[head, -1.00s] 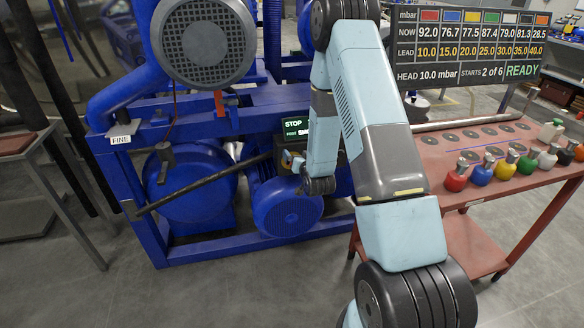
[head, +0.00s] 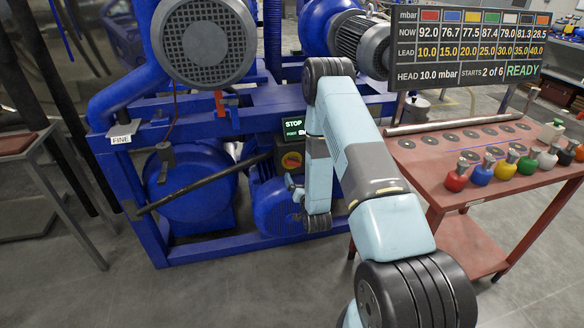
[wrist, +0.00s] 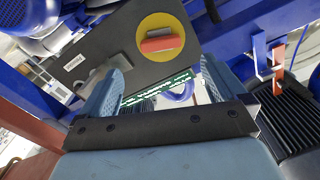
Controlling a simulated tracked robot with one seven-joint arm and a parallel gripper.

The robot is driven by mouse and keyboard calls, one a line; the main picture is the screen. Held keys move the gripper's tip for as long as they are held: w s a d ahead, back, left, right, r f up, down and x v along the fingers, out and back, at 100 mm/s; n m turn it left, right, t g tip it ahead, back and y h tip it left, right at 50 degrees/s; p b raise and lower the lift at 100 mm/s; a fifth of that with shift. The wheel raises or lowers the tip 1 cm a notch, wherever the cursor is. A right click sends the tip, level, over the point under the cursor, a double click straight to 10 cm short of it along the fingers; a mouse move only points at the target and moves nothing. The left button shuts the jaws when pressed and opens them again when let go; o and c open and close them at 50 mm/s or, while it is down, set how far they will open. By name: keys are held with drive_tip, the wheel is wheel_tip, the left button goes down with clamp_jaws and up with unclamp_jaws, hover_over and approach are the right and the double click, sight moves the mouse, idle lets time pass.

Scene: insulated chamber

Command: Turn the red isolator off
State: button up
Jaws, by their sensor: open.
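The red isolator (wrist: 161,42) is a red bar handle on a yellow disc, mounted on a dark grey box (wrist: 125,45). In the wrist view it lies just beyond my fingertips, between their lines and near the top. In the head view the isolator (head: 291,160) shows small, below the green STOP display and beside my arm. My gripper (wrist: 162,78) is open, with nothing between its two blue fingers, and apart from the handle. In the head view my gripper (head: 294,186) is just below the isolator, partly covered by my own wrist.
A green-lit display (wrist: 158,88) shows between my fingers. The blue pump frame (head: 240,244) and a dark slanted bar (head: 200,180) are at the left. An orange-red part (wrist: 277,65) hangs at the right. A red table (head: 425,170) with several coloured knobs stands at the right.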

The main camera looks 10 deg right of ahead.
sight(294, 165)
drive_tip(key=w, duration=0.9)
drive_tip(key=shift+w, duration=0.4)
